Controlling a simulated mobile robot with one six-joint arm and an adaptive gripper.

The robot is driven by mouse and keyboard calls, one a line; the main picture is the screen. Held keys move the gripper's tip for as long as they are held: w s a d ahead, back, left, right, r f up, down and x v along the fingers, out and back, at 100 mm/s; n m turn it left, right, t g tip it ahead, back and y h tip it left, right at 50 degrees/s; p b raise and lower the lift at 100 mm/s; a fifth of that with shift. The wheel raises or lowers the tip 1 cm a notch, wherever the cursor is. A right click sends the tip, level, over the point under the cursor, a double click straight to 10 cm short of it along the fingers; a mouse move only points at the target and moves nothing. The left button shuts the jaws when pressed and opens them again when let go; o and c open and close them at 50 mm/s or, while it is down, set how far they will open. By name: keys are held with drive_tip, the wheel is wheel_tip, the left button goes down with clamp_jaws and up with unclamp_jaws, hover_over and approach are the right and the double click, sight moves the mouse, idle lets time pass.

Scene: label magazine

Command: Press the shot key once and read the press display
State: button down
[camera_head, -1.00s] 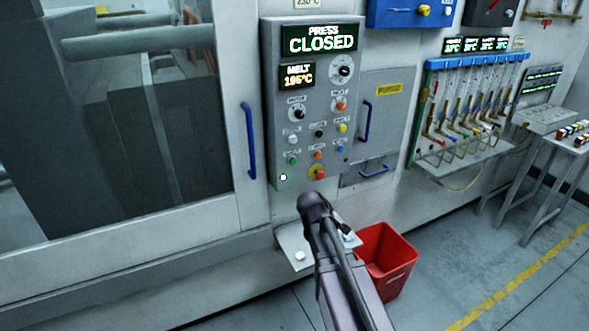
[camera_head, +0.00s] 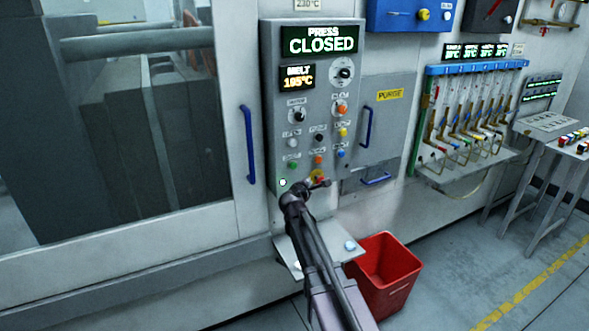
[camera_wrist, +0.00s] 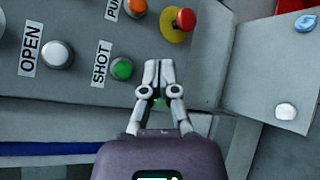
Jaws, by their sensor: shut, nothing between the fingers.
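The shot key is a green round button beside the label SHOT in the wrist view (camera_wrist: 122,68); a green button also shows low on the grey control panel in the head view (camera_head: 293,165). The press display (camera_head: 320,40) at the panel's top reads PRESS CLOSED. My gripper (camera_head: 318,182) is at the panel's lower edge in the head view. In the wrist view my gripper (camera_wrist: 159,65) has its fingers together and empty, to the right of the shot key in the picture. I cannot tell how far the fingertips are from the panel.
A white button (camera_wrist: 60,55) labelled OPEN and a red mushroom button on yellow (camera_wrist: 185,18) flank the shot key. A melt display (camera_head: 298,77) sits below the press display. A shelf (camera_head: 325,244) and red bin (camera_head: 385,275) are below; a blue door handle (camera_head: 248,145) is left.

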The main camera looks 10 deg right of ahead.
sight(297, 167)
drive_tip(key=shift+w, duration=0.15)
drive_tip(key=shift+w+a, duration=0.45)
drive_tip(key=shift+w, duration=0.9)
drive_tip(key=shift+w+a, duration=0.45)
drive_tip(key=shift+w, duration=0.9)
drive_tip(key=shift+w+a, duration=0.45)
drive_tip(key=shift+w, duration=0.9)
drive_tip(key=shift+w+a, duration=0.25)
drive_tip(key=shift+w, duration=0.6)
drive_tip(key=shift+s, duration=0.15)
drive_tip(key=shift+s+d, duration=0.25)
drive_tip(key=shift+s, duration=0.45)
drive_tip(key=shift+s, duration=0.15)
drive_tip(key=shift+s+d, duration=0.25)
drive_tip(key=shift+s, duration=0.5)
drive_tip(key=shift+s+d, duration=0.3)
drive_tip(key=shift+s, duration=0.45)
drive_tip(key=shift+s+d, duration=0.25)
drive_tip(key=shift+s, duration=0.5)
